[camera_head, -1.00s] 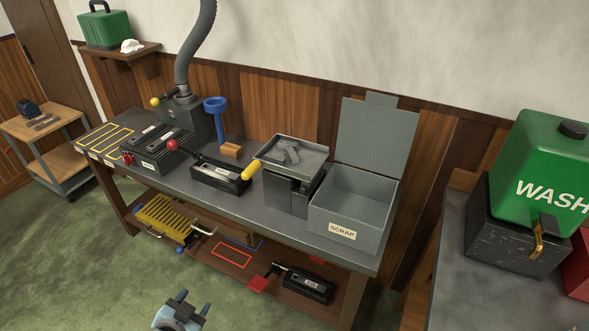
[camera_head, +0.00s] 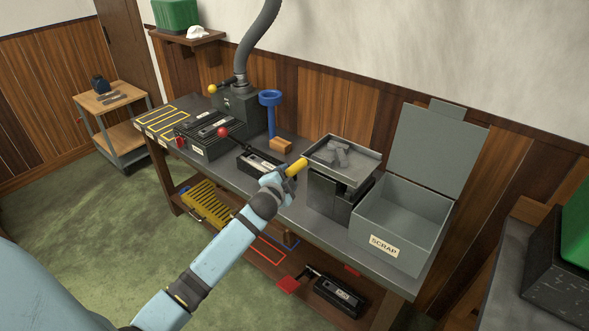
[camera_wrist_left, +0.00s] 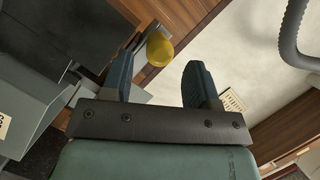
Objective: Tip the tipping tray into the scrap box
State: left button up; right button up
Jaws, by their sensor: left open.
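The tipping tray (camera_head: 368,163) is a shallow grey tray, level on a dark stand, with grey scrap pieces (camera_head: 341,155) lying in it. Its yellow handle (camera_head: 297,167) sticks out at the left; it also shows as a round yellow end in the left wrist view (camera_wrist_left: 159,50). The grey scrap box (camera_head: 402,222) stands just right of the tray, its lid (camera_head: 437,150) raised, with a SCRAP label in front. My left gripper (camera_head: 282,178) is open at the handle; in the wrist view the handle appears beyond the fingertips (camera_wrist_left: 158,72), not clasped. My right gripper is out of view.
Left of the tray on the bench (camera_head: 320,222) are a black unit with a red-knobbed lever (camera_head: 222,132), a blue funnel stand (camera_head: 271,115) and an orange-brown block (camera_head: 281,146). The lower shelf holds a yellow rack (camera_head: 207,204). Another counter stands at the right.

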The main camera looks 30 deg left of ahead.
aim_at(293, 170)
pick_arm(q)
jog(key=x, duration=0.6)
jog(key=shift+c, duration=0.4)
grip_shut()
